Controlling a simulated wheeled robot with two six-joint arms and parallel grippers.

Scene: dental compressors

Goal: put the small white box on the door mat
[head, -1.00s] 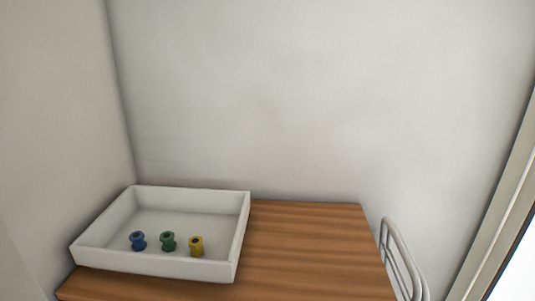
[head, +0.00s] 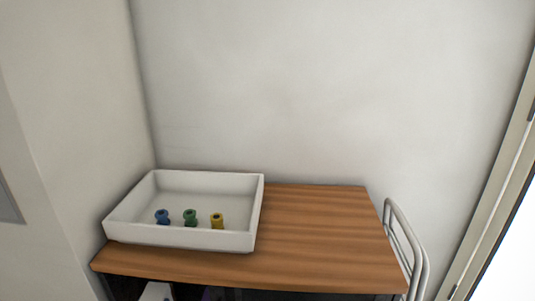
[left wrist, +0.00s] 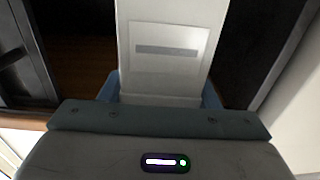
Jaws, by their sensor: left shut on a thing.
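A white box (left wrist: 165,50) with a pale label and a grey bar on it fills the upper middle of the left wrist view. My left gripper (left wrist: 160,92) is shut on it, with blue-grey finger parts at both sides of the box. The fingertips are mostly hidden behind the box. The door mat is not in view. My right gripper is not in view.
A wooden table (head: 320,235) stands against the wall. A white tray (head: 181,238) on its left holds a blue, a green and a yellow spool. The table's right part is clear. A metal rail (head: 404,245) stands at its right end. A pale thing (head: 157,291) shows below the front edge.

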